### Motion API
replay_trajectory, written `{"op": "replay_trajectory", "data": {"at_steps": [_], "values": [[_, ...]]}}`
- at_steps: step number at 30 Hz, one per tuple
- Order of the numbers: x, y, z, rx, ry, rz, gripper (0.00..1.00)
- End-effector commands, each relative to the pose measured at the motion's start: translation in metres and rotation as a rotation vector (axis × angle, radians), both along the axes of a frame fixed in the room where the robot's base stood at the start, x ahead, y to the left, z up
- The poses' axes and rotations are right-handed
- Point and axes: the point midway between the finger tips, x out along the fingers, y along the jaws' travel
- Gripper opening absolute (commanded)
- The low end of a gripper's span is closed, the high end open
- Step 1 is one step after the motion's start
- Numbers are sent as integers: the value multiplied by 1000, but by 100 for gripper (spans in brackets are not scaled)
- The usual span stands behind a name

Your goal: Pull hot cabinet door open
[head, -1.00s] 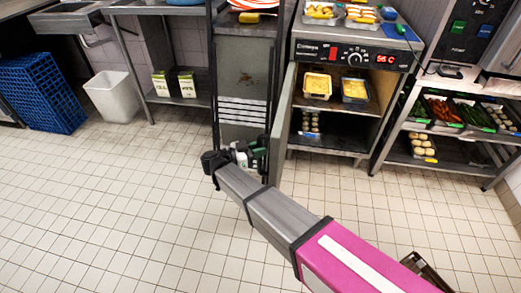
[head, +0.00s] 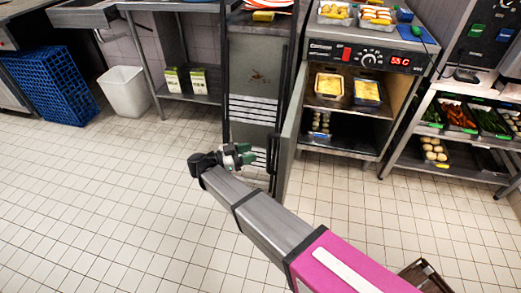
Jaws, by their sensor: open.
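The hot cabinet (head: 372,142) stands at the upper right, with a control panel and a lit red display on top. Its door (head: 290,150) is swung wide open on the left side and shows nearly edge-on. Trays of yellow food and pale round items are visible inside. My gripper (head: 252,157) is open, low in front of the rack to the left of the door. Its fingertips are small and dark here. It looks apart from the door, and I see nothing held in it.
A tall rack trolley (head: 252,85) stands left of the cabinet door. A shelf unit with vegetable trays (head: 465,117) is on the right. A white bin (head: 126,92) and blue crate (head: 50,85) stand at the left. A dark crate (head: 427,276) is on the floor at the lower right. The tiled floor between is clear.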

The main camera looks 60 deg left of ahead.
Motion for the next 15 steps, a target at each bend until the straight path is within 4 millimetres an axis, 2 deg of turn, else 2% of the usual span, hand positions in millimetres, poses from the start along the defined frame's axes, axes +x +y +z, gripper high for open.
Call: {"op": "replay_trajectory", "data": {"at_steps": [1,6,15], "values": [[-8,2,0,0,0,1,45],[-24,4,0,0,0,1,45],[-27,3,0,0,0,0,45]]}}
